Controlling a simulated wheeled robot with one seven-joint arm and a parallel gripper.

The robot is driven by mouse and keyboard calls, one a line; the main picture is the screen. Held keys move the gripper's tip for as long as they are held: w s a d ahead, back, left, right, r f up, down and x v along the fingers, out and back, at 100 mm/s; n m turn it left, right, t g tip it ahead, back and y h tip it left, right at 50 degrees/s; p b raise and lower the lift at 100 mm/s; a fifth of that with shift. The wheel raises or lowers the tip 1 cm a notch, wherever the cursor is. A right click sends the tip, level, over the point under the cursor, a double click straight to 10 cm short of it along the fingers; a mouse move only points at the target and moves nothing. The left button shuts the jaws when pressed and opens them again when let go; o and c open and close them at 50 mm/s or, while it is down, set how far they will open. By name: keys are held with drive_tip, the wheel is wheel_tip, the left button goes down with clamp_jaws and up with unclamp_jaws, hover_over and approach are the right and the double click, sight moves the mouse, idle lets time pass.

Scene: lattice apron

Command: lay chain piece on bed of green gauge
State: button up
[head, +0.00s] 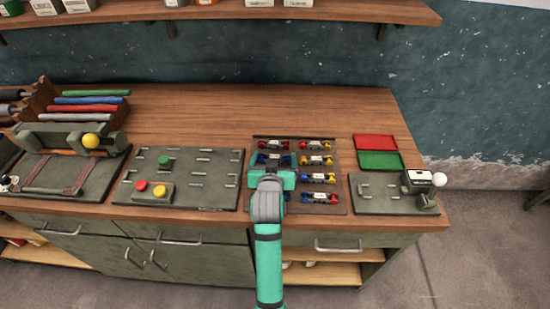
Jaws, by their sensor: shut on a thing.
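My gripper (273,162) is over the left column of the dark rack (342,180), seen from behind and above. Its teal fingers are around a small chain piece (274,159) with dark blue ends, partly hidden by the gripper. I cannot tell whether the piece is clear of the rack. Several other chain pieces with red, yellow and blue ends lie in the rack, such as a yellow-ended one (318,178). Which thing is the green gauge is not clear; a grey-green fixture with a white knob (420,182) stands on a plate at the right.
A red tray (376,142) and a green tray (380,160) lie behind the right plate (375,195). Left of the rack is a slotted plate (205,185) with coloured buttons. A fixture with a yellow knob (65,138) stands far left. The wooden bench top (240,115) is clear behind.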

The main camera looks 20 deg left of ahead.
drive_tip(key=o, duration=1)
drive_tip(key=shift+a+f, duration=0.1)
drive_tip(key=shift+c, duration=0.2)
drive_tip(key=shift+o, duration=0.6)
drive_tip(key=shift+s+a, duration=0.1)
drive_tip(key=shift+s, duration=0.1)
drive_tip(key=v, duration=1)
drive_tip(key=shift+s+d+r, duration=0.15)
drive_tip(key=shift+d+r, duration=0.1)
drive_tip(key=shift+r, duration=0.05)
